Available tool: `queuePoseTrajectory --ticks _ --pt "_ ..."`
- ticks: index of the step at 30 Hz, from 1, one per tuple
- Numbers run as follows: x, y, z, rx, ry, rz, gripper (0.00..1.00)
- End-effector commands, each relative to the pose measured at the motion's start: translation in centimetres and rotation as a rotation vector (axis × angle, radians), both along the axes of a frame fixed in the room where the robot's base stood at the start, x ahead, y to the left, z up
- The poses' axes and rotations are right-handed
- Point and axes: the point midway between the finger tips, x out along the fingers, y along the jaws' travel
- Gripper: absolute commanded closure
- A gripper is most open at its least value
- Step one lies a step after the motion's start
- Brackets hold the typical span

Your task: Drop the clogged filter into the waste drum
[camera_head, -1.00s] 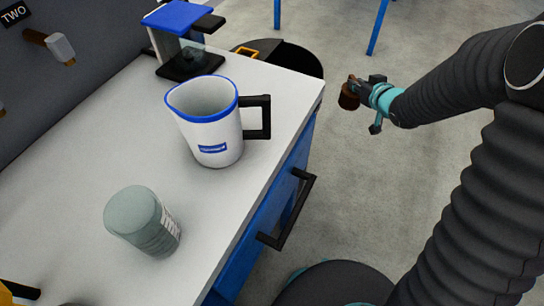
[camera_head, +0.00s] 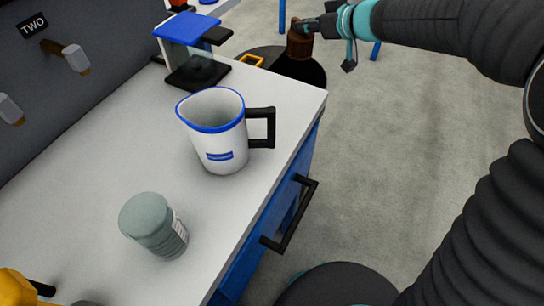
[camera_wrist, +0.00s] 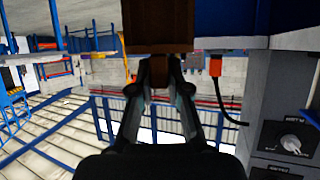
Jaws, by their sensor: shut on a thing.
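The clogged filter is a brown, cylinder-like piece (camera_head: 299,45) hanging from my gripper (camera_head: 305,25) at the top of the head view. My gripper is shut on its upper end. In the wrist view the brown filter (camera_wrist: 158,28) fills the top middle, just past the fingers (camera_wrist: 158,72). The waste drum (camera_head: 313,75) is dark and round and stands on the floor behind the bench's far corner, partly hidden by the bench. In the head view the filter overlaps the drum's dark top; its height above it is hard to tell.
A white bench (camera_head: 90,190) fills the left. On it stand a white jug (camera_head: 222,150) with blue rim, a grey-green lidded jar (camera_head: 152,225) and a blue-topped clear device (camera_head: 190,45). A black drawer handle (camera_head: 290,215) juts out. Floor to the right is open.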

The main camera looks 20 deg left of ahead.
Motion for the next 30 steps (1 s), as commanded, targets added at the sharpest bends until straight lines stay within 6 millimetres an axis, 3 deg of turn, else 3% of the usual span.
queuePoseTrajectory --ticks 15,28,29,30 --pt "0.0 0.0 -5.1 0.001 0.002 -0.001 1.00" --pt "0.0 0.0 -5.7 0.000 0.000 -0.001 1.00" --pt "0.0 0.0 -5.7 0.000 0.000 -0.001 0.79" --pt "0.0 0.0 -5.7 0.000 0.000 -0.001 0.69"
